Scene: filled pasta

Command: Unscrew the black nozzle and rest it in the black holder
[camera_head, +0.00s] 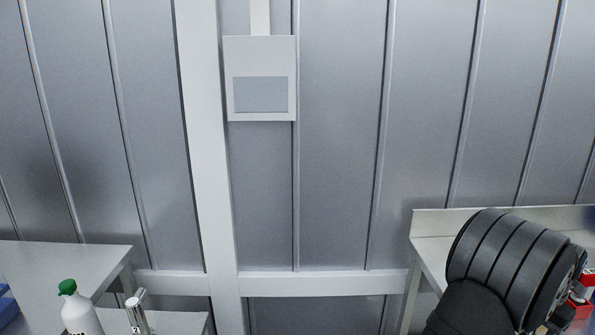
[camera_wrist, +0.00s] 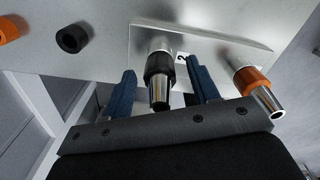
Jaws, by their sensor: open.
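The black nozzle (camera_wrist: 160,80), a metal tube with a black collar, shows in the wrist view at the end of a short metal pipe on a pale plate. My gripper (camera_wrist: 161,72) is open, with one blue finger on each side of the nozzle. A gap shows between each finger and the nozzle, so I see no contact. The black holder (camera_wrist: 72,38) appears to be the black ring on the grey panel at the upper left, and its opening looks empty. The nozzle, holder and gripper fingers cannot be made out in the head view.
A nozzle with an orange collar (camera_wrist: 252,80) sits close to the right finger. An orange ring (camera_wrist: 10,28) is left of the black one. The head view shows a green-capped bottle (camera_head: 80,310), a metal cylinder (camera_head: 137,312), a left table (camera_head: 65,262) and a panelled wall.

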